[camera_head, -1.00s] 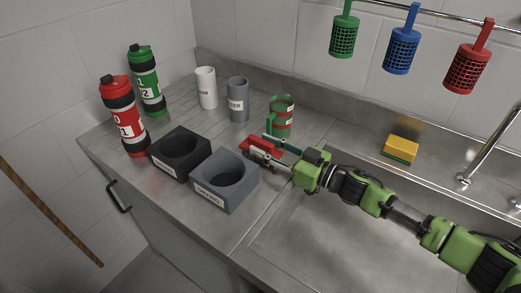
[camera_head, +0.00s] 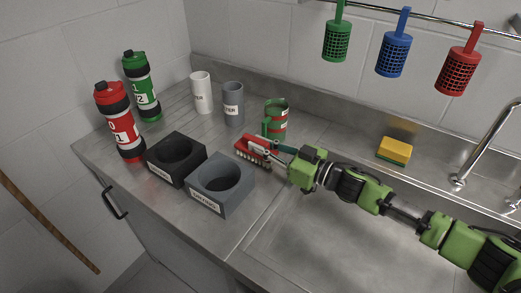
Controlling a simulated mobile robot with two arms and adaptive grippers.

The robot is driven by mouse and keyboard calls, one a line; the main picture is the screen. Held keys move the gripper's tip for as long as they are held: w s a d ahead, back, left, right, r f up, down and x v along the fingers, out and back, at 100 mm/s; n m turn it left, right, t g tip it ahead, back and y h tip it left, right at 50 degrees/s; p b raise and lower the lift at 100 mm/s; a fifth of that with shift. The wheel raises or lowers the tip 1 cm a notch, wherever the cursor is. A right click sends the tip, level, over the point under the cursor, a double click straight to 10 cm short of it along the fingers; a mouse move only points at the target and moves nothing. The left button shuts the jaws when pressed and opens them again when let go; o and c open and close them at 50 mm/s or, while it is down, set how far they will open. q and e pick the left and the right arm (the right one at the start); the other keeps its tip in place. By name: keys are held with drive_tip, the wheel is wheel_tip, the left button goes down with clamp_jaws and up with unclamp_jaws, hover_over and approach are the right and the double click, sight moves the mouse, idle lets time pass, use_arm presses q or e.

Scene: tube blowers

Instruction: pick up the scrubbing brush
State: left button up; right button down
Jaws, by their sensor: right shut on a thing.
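The scrubbing brush (camera_head: 249,149) is red with dark bristles along its lower edge. Whether the brush touches the counter is hard to tell. My left gripper is not in view.
The mug (camera_head: 278,127) stands close behind the gripper. A grey block (camera_head: 220,185) and a black block (camera_head: 176,160) with round holes are in front. Grey and white cups, red and green bottles stand left. A yellow sponge (camera_head: 395,149) lies behind the sink.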

drive_tip(key=s+d+r, duration=0.1)
drive_tip(key=s+r, duration=1)
drive_tip(key=s, duration=0.3)
drive_tip(key=shift+d, duration=0.15)
